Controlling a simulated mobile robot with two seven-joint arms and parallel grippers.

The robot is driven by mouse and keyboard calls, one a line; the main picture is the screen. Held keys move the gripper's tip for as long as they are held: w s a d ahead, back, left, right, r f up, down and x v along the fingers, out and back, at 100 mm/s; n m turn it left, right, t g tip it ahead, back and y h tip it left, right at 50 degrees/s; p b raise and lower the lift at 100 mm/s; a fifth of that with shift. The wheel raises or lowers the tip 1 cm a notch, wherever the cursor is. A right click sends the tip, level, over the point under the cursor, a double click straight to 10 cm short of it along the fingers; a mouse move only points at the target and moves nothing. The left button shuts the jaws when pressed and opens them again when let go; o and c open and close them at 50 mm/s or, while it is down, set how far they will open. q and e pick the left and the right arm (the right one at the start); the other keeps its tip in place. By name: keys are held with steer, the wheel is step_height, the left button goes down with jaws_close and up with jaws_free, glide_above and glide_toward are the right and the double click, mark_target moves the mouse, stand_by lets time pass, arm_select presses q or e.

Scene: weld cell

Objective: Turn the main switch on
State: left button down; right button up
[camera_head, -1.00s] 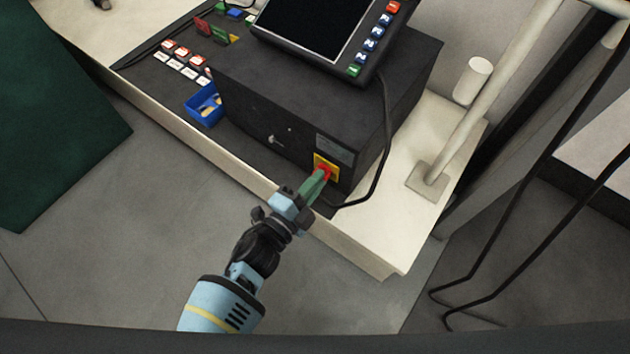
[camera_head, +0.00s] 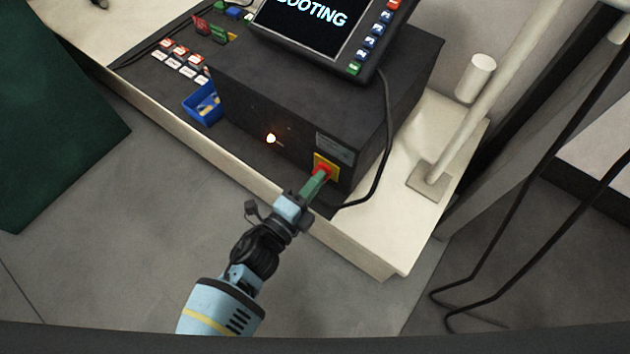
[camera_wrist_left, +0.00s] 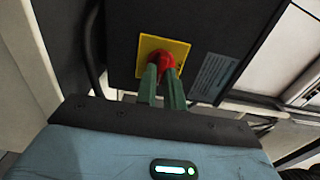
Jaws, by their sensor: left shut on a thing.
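The main switch is a red knob (camera_head: 321,171) on a yellow plate (camera_head: 332,164), on the front of a black control box (camera_head: 290,110). In the left wrist view the red knob (camera_wrist_left: 163,62) sits between the green fingers, in front of its yellow plate (camera_wrist_left: 178,48). My left gripper (camera_head: 318,179) is shut on the knob, and its fingertips (camera_wrist_left: 162,78) hide part of it. A lamp (camera_head: 271,138) on the box front glows warm white. The screen (camera_head: 312,22) on top shows "BOOTING". My right gripper is out of view.
A blue bin (camera_head: 203,103) and several red and white labelled blocks (camera_head: 181,62) lie left of the box. A black cable (camera_head: 382,150) hangs at its right side. A pale post (camera_head: 455,140) stands on the bench's right end.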

arm_select(q)
steer(key=shift+a+f, duration=0.1)
steer(key=c, duration=1.6)
jaws_free()
steer(key=shift+o, duration=0.5)
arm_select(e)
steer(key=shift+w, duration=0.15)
arm_select(q)
steer(key=shift+s, duration=0.1)
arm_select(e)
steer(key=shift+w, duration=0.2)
